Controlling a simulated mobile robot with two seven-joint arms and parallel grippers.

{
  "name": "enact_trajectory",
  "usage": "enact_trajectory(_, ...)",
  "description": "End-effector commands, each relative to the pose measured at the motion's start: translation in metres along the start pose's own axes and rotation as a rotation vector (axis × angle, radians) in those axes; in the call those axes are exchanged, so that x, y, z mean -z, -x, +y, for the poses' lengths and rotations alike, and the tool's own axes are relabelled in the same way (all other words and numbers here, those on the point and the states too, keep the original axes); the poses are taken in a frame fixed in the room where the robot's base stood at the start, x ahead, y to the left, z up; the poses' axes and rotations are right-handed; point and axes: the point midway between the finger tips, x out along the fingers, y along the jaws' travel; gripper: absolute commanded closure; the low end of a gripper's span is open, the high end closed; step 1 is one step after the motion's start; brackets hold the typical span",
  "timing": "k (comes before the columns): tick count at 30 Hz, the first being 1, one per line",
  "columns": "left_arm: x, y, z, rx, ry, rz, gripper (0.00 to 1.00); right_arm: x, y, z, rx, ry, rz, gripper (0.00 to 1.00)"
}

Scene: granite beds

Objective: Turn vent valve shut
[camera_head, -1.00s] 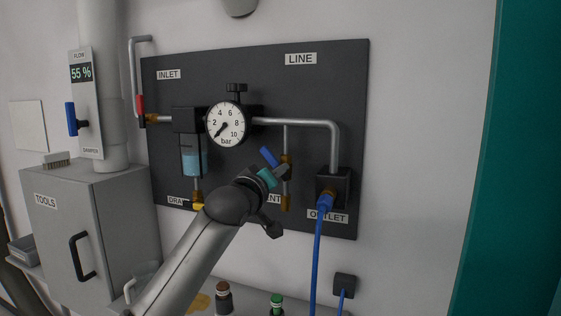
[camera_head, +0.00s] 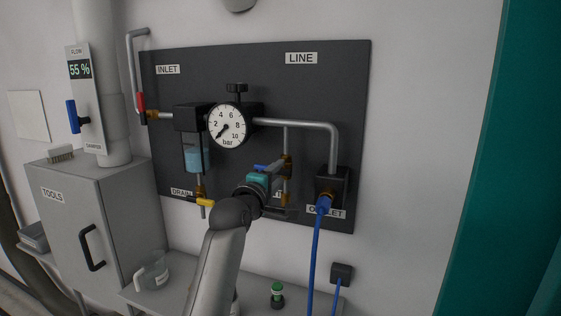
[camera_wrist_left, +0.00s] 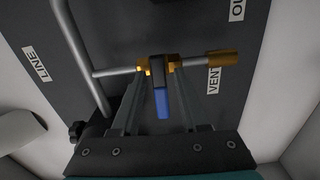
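The vent valve (camera_head: 286,166) is a brass body on a vertical pipe under the grey line pipe. Its blue handle (camera_head: 261,167) points left, across the pipe, in the head view. In the left wrist view the blue handle (camera_wrist_left: 162,104) hangs from a dark hub and lies square to the pipe. My left gripper (camera_head: 264,180) is at the valve and partly covers it and the VENT label. In the wrist view its fingers (camera_wrist_left: 161,85) stand open on either side of the handle, with a visible gap. My right gripper is in no view.
The gauge (camera_head: 227,125) sits above left on the dark panel (camera_head: 310,90). The yellow drain handle (camera_head: 205,202) is left of my gripper. The blue outlet hose (camera_head: 319,250) hangs to the right. A jug (camera_head: 152,272) and a green-capped bottle (camera_head: 277,295) stand below.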

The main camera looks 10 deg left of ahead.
Motion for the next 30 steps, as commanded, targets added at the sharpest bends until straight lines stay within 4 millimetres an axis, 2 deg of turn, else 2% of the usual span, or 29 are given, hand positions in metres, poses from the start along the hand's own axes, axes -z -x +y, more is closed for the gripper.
enact_trajectory(7, 0.000, 0.005, 0.001, -0.001, -0.003, 0.000, 0.56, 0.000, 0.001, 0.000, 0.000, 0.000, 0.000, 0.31)
enact_trajectory(21, -0.001, 0.057, 0.001, -0.002, -0.002, -0.001, 0.56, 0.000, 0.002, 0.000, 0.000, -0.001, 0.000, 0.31)
enact_trajectory(30, 0.000, 0.060, 0.001, -0.002, -0.003, -0.001, 0.56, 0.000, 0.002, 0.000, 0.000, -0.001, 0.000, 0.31)
